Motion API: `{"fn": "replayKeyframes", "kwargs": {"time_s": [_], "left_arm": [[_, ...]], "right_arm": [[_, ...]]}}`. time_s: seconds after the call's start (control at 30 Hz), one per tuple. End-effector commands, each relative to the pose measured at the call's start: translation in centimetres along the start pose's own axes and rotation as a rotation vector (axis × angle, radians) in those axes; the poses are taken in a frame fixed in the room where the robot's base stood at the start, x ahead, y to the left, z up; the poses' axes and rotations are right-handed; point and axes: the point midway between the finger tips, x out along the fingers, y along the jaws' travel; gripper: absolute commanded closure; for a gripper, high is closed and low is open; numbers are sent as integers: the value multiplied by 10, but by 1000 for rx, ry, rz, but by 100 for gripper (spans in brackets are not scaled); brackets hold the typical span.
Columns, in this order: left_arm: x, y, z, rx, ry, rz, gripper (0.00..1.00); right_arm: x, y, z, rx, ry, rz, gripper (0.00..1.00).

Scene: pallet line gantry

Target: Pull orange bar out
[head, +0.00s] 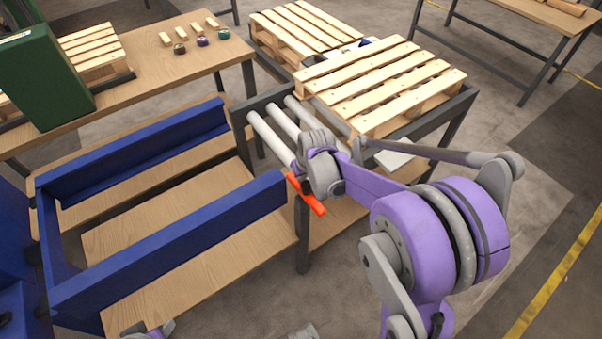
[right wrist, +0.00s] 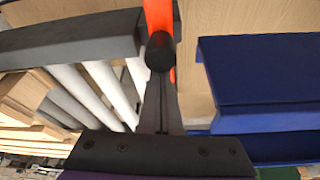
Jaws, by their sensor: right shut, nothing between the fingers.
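The orange bar (head: 308,196) shows in the head view at the near end of the roller frame, just right of the blue fork's tip. My right wrist hides part of it. In the right wrist view the orange bar (right wrist: 160,18) runs upward from the tip of my right gripper (right wrist: 160,55). The dark fingers are shut with nothing between them. The fingertip overlaps the bar in the picture; whether they touch I cannot tell. My left gripper is out of view; only a bit of my left arm shows at the bottom edge.
A blue two-arm fork (head: 190,245) lies left of the bar, close to my right gripper. Grey rollers (head: 268,135) and a wooden pallet (head: 385,85) lie beyond. A wooden table (head: 160,62) with a green box (head: 42,75) stands at upper left.

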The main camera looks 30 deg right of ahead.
Motion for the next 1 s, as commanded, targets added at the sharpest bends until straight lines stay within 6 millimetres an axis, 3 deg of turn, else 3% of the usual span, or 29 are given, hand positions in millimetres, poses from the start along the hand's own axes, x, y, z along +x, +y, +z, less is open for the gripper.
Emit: {"fn": "replayKeyframes", "kwargs": {"time_s": [0.17,0.53,1.0], "left_arm": [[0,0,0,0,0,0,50],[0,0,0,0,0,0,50],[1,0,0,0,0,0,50]], "right_arm": [[-1,1,2,1,0,0,100],[-21,13,60,1,-1,1,100],[-21,13,64,-1,-6,0,100]]}}
